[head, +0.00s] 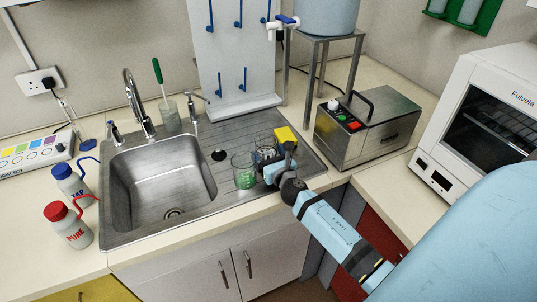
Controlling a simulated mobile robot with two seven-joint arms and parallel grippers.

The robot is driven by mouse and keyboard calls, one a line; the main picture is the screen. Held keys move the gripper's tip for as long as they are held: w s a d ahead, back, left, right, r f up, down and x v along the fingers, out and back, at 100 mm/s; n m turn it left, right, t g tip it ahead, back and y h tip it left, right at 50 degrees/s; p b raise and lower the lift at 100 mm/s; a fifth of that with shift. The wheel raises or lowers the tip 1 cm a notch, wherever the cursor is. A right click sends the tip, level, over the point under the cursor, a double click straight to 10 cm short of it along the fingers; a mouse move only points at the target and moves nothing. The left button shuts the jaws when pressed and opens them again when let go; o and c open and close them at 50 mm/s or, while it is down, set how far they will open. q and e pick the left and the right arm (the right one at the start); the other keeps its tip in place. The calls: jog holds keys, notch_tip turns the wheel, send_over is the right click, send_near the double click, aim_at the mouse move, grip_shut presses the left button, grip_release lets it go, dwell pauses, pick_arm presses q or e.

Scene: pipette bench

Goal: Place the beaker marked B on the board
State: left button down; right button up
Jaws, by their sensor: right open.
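A clear glass beaker (243,171) with a greenish tint stands on the steel draining board (215,135) to the right of the sink bowl. A second glass beaker (264,146) is just behind and to its right, partly hidden by my right gripper. I cannot read a letter B on either. My right gripper (268,171) is open and low over the board, close to both beakers; I cannot tell if it touches one. An upright white board with blue pegs (232,60) stands behind the sink, its pegs empty. My left gripper is not in view.
A yellow block (286,136) is just behind my right gripper. A glass with a green brush (170,116) stands by the tap (135,100). Red-capped (68,226) and blue-capped (71,184) bottles are left of the sink. A steel bath (365,128) stands right.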

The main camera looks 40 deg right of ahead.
jog(key=b+v, duration=0.1)
jog(key=v, duration=1)
jog(key=shift+s+f, duration=0.1)
jog(key=shift+s, duration=0.25)
jog(key=shift+s+m+h, duration=0.3)
jog(key=shift+m, duration=0.9)
jog(key=s+a+m+g+y, duration=0.2)
jog(key=s+a+m+g, duration=0.4)
jog(key=m, duration=0.4)
jog(key=s+a+f+m+g+y, duration=0.1)
jog(key=s+a+m+g+y, duration=0.15)
jog(key=s+m, duration=0.6)
jog(key=s+a+m+g+y, duration=0.1)
jog(key=s+a+m+g, duration=0.45)
jog(key=m, duration=0.45)
jog(key=w+a+f+t+y+p, duration=0.2)
jog(key=w+a+f+t+p, duration=0.3)
jog(key=f+t+p, duration=0.1)
jog(key=shift+a+n+t+p, duration=0.35)
jog(key=shift+a+t+p, duration=0.05)
jog(key=shift+t+p, duration=0.3)
